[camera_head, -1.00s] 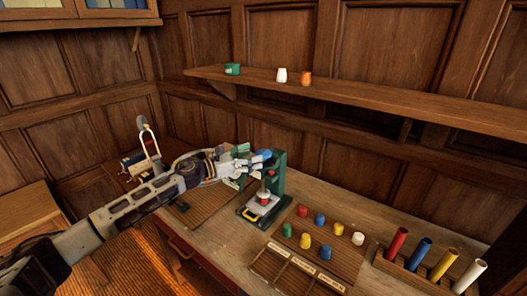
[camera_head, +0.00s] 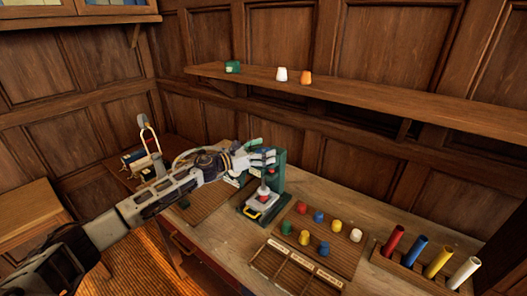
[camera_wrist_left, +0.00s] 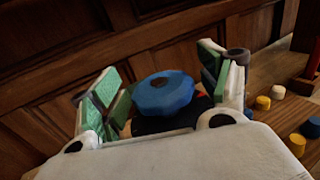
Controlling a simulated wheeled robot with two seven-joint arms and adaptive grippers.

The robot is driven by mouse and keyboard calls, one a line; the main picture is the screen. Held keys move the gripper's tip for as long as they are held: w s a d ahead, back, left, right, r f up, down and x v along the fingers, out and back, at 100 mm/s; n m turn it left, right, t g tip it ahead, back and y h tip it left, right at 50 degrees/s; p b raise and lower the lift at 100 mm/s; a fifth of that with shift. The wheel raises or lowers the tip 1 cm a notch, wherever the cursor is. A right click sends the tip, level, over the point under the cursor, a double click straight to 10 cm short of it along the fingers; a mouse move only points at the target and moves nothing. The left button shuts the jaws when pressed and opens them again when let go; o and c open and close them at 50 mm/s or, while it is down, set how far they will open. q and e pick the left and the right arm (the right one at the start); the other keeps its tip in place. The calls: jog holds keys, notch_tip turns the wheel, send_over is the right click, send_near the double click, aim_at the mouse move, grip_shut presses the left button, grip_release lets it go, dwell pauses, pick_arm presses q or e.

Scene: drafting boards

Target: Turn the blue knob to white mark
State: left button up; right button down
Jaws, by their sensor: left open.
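The blue knob (camera_wrist_left: 165,93) is a faceted blue disc with a small dark centre in the left wrist view. It sits on a green press-like stand (camera_head: 279,180) on the desk; in the head view the fingers mostly hide the knob. My left gripper (camera_head: 264,156) is open at the top of the stand. In the left wrist view its green-padded fingers (camera_wrist_left: 165,82) stand on either side of the knob, with a visible gap on the left. I cannot make out the white mark. My right gripper is not in view.
Several coloured pegs stand on a wooden board (camera_head: 345,262) right of the stand. A rack (camera_head: 405,268) with coloured tubes is farther right. A wall shelf (camera_head: 400,98) holds small cups behind. A wire-looped object (camera_head: 149,140) stands at the desk's left.

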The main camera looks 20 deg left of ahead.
pick_arm(q)
jog(key=shift+c, duration=0.3)
jog(key=c, duration=1)
jog(key=shift+y, duration=0.3)
jog(key=shift+n+t+p, duration=0.3)
jog(key=shift+p, duration=0.05)
